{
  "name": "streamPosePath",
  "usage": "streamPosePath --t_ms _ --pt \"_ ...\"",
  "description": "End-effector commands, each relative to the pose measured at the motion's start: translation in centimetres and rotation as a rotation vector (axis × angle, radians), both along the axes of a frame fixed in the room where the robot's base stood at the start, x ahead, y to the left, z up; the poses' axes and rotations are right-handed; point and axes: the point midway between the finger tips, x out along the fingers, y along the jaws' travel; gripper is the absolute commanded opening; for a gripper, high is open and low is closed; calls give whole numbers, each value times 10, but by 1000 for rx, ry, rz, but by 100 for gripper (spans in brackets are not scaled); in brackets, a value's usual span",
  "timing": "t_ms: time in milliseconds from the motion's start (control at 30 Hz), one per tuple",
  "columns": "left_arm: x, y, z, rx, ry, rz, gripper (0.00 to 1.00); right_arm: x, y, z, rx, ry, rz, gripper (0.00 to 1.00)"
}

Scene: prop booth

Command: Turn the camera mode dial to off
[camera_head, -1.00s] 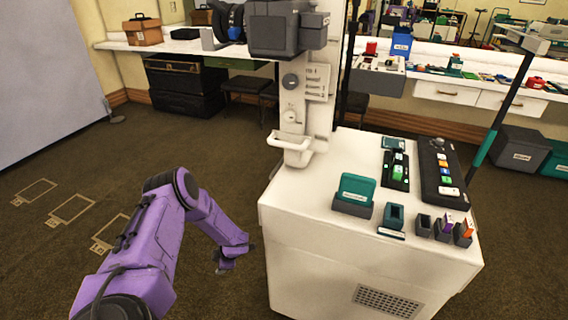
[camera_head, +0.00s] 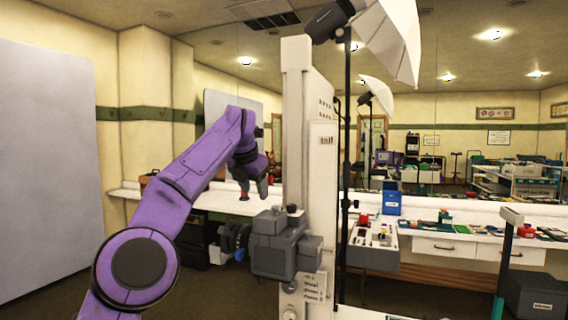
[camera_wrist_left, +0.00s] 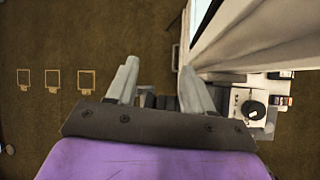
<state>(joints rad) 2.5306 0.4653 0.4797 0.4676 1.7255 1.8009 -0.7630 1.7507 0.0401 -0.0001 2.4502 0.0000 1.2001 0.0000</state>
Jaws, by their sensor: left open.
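The dark grey boxy camera (camera_head: 280,243) is mounted on the white column (camera_head: 296,130) in the head view. A small dark knob (camera_head: 292,209) stands on its top; its markings are too small to read. In the left wrist view a round black knob (camera_wrist_left: 253,110) shows on a pale surface right of the fingers, and looks like the dial; its setting cannot be read. My left gripper (camera_head: 253,188) points down, above and left of the camera, apart from it. In the wrist view its two fingers (camera_wrist_left: 159,70) are spread and empty. My right gripper is out of view.
The white column stands just right of my left gripper. A light stand with a white umbrella (camera_head: 385,35) rises beyond it. A white counter (camera_head: 450,220) runs behind with small items. Below the fingers, the wrist view shows brown floor (camera_wrist_left: 60,120) with square markings.

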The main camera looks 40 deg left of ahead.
Motion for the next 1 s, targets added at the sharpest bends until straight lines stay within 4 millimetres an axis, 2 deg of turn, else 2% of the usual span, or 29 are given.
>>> streamPosePath --t_ms 33,100,200,233,367,500,700,833,1000 --pt "-10 -37 47 -45 47 -37 52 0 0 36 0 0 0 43" --pt "-25 -81 70 -119 109 -86 52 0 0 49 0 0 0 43" --pt "-39 -118 85 -184 159 -129 52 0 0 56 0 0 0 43" --pt "-41 -124 85 -195 168 -136 52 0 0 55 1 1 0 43" --pt "-38 -131 66 -212 181 -144 52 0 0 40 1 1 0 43" --pt "-26 -130 33 -210 180 -142 52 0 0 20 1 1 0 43" --pt "-11 -130 -2 -210 178 -141 52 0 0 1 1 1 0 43" --pt "-5 -130 -12 -211 177 -141 52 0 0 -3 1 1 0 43" --pt "-4 -130 -13 -210 176 -142 52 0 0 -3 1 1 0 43"
